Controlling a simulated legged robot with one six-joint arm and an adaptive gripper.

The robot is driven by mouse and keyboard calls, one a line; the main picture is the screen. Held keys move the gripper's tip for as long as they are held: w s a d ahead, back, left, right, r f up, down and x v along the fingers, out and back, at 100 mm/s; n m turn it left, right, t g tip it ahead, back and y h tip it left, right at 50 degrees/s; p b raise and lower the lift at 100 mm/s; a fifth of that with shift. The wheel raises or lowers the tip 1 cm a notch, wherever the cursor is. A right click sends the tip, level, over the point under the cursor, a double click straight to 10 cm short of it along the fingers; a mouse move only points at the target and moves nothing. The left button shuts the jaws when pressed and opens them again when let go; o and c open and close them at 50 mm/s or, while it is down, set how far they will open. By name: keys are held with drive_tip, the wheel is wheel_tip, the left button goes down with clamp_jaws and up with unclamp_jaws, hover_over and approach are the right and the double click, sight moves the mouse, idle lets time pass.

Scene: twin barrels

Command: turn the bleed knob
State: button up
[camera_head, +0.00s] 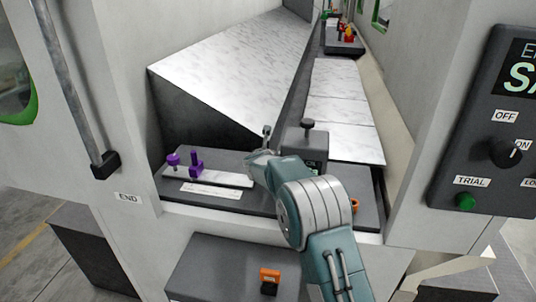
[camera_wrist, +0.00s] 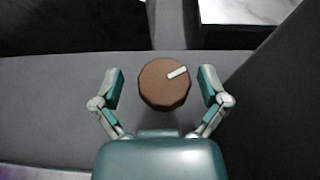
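A brown many-sided knob (camera_wrist: 165,92) with a white pointer mark shows in the wrist view, on a dark grey surface; I take it for the bleed knob. Its mark points to the upper right. My gripper (camera_wrist: 162,72) is open, with one finger on each side of the knob and a visible gap on both sides. In the head view my gripper (camera_head: 262,158) is over the grey shelf (camera_head: 235,203) inside the machine opening. I cannot make out the knob there; my gripper and arm cover that part.
Purple fixtures (camera_head: 196,163) on a pale plate stand left of my gripper. A dark grey box (camera_head: 305,146) with a black-topped screw stands close behind my arm. A control panel (camera_head: 490,120) is on the right wall. An orange part (camera_head: 269,275) sits on the lower step.

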drive_tip(key=v, duration=1.2)
drive_tip(key=shift+f, duration=0.15)
drive_tip(key=shift+w+a+m+h, duration=0.7)
drive_tip(key=shift+w+m+h, duration=0.1)
drive_tip(key=shift+m+h, duration=0.15)
drive_tip(key=shift+w+a+m+h, duration=0.2)
drive_tip(key=shift+a+m+h, duration=0.15)
drive_tip(key=shift+h, duration=0.3)
drive_tip(key=shift+a+f+m+g+h, duration=0.25)
drive_tip(key=shift+m+g+h, duration=0.15)
drive_tip(key=shift+g, duration=0.1)
drive_tip(key=x, duration=1)
drive_tip(key=shift+w+d+f, duration=0.1)
drive_tip(key=shift+w+d, duration=0.1)
drive_tip(key=shift+w, duration=0.1)
